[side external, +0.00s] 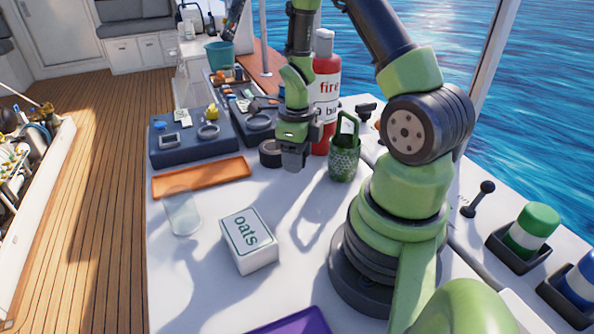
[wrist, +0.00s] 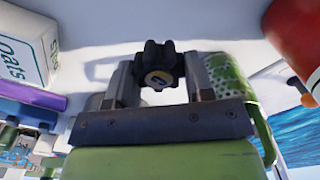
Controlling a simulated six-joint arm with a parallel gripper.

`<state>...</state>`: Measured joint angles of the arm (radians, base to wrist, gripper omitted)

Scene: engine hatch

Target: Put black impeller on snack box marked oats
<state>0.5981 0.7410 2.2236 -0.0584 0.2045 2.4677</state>
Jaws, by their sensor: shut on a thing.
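The black impeller (wrist: 160,62), a dark lobed wheel with a pale hub, is held between the two fingers of my gripper (side external: 293,160) in the wrist view. The snack box marked oats (side external: 248,241) is a white box with green letters, lying on the table nearer the camera and left of my gripper. Part of it shows at the upper left of the wrist view (wrist: 24,45).
A clear glass (side external: 182,211) and orange tray (side external: 202,179) are left. Table around the oats box is mostly free.

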